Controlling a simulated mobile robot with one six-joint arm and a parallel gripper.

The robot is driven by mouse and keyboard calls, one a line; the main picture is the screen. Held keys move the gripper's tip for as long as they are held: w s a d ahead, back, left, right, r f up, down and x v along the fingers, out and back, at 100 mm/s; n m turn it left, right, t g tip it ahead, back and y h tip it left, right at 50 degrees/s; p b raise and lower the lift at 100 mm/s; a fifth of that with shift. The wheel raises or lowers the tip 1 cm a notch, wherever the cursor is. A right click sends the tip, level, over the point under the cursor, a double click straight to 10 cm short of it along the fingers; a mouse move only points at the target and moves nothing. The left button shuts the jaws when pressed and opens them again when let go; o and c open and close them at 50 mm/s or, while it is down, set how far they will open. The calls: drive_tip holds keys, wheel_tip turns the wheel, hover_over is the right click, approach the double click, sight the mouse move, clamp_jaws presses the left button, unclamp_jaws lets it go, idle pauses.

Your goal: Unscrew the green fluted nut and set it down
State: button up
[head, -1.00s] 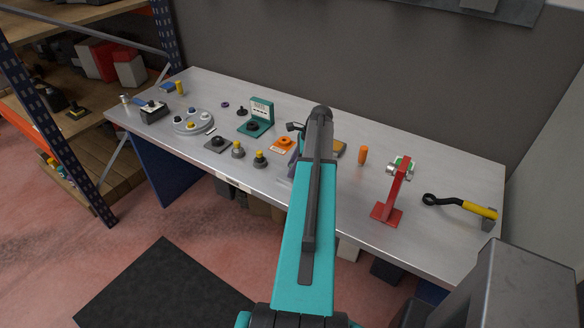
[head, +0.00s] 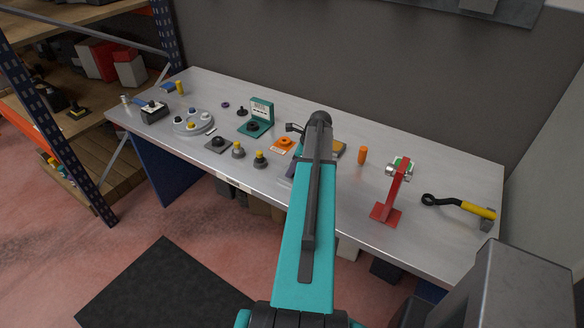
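A small green part shows at the top of a red stand (head: 391,201) on the right half of the bench, beside a silvery round piece (head: 394,170). It is too small to tell whether this is the green fluted nut. My teal and dark grey arm reaches up the middle of the head view over the bench. My gripper is hidden behind the arm, so its fingers and anything between them do not show. The red stand is to the right of the arm, clear of it.
An orange upright piece (head: 362,155) and a yellow-handled black wrench (head: 467,207) flank the red stand. Bare bench (head: 440,170) lies at the right.

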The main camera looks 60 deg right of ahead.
idle(0.3)
drive_tip(key=shift+m+h, duration=0.4)
drive_tip(key=shift+m, duration=0.4)
drive_tip(key=shift+m+p, duration=0.3)
drive_tip(key=shift+m+h, duration=0.3)
drive_tip(key=shift+m, duration=0.3)
drive_tip(key=c, duration=0.7)
drive_tip(key=shift+o, duration=0.2)
drive_tip(key=shift+n, duration=0.9)
